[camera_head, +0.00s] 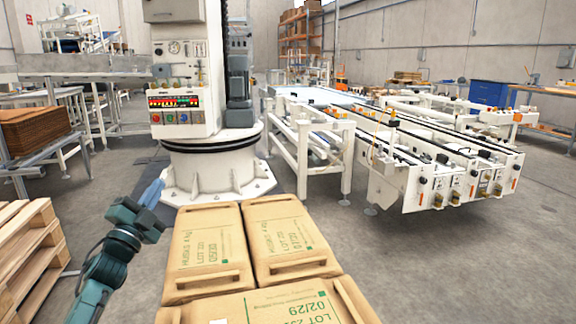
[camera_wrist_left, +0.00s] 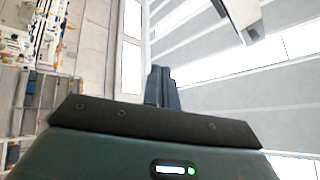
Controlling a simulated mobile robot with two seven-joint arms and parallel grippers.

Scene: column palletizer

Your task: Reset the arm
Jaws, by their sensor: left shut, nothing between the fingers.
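My left arm comes in at the lower left of the head view. Its gripper (camera_head: 152,190) is raised to the left of the tan packages, apart from them, with its fingers pointing up and away. In the left wrist view the two dark fingers (camera_wrist_left: 162,84) are together with nothing between them. Behind them the wrist view shows ceiling and walls, with the hall's equipment sideways at the left. My right gripper is in neither view.
Tan printed packages (camera_head: 207,251) lie close together in front. Wooden pallets (camera_head: 30,262) are stacked at the lower left. A white palletizer column (camera_head: 219,165) stands just behind the packages. A conveyor (camera_head: 430,160) fills the right middle; grey floor (camera_head: 480,265) is clear at lower right.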

